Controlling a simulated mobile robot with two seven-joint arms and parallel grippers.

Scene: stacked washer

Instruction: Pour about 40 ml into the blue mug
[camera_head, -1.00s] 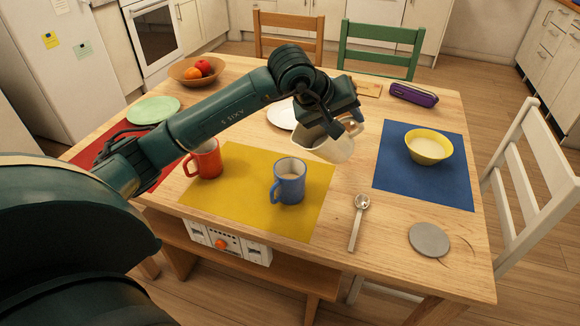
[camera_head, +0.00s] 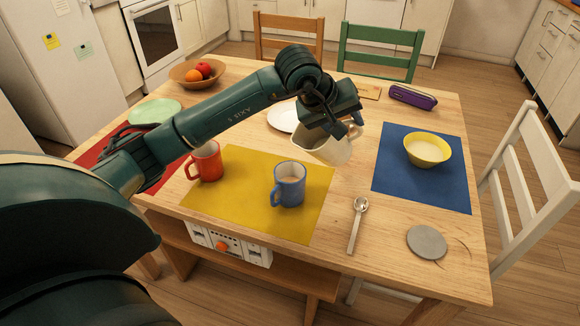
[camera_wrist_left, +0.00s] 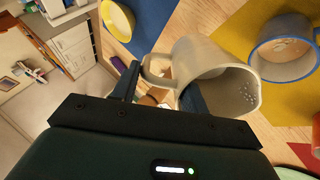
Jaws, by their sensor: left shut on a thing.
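My left gripper (camera_head: 340,116) is shut on the handle of a cream pitcher (camera_head: 328,150). The pitcher is held tilted above the table, its mouth toward the left. In the left wrist view, the pitcher (camera_wrist_left: 200,62) shows its open mouth, with small pale specks inside. The blue mug (camera_head: 290,188) stands upright on the yellow mat, left of and nearer than the pitcher, apart from it. Pale contents show inside the mug, also in the left wrist view (camera_wrist_left: 266,68). No stream between pitcher and mug is visible. My right gripper is not in view.
A red mug (camera_head: 206,163) stands left of the blue one on the yellow mat's (camera_head: 245,215) edge. A yellow bowl (camera_head: 428,150) sits on a blue mat (camera_head: 395,185). A spoon (camera_head: 355,226) and grey disc (camera_head: 427,242) lie in front. A white plate (camera_head: 281,118) is behind the pitcher.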

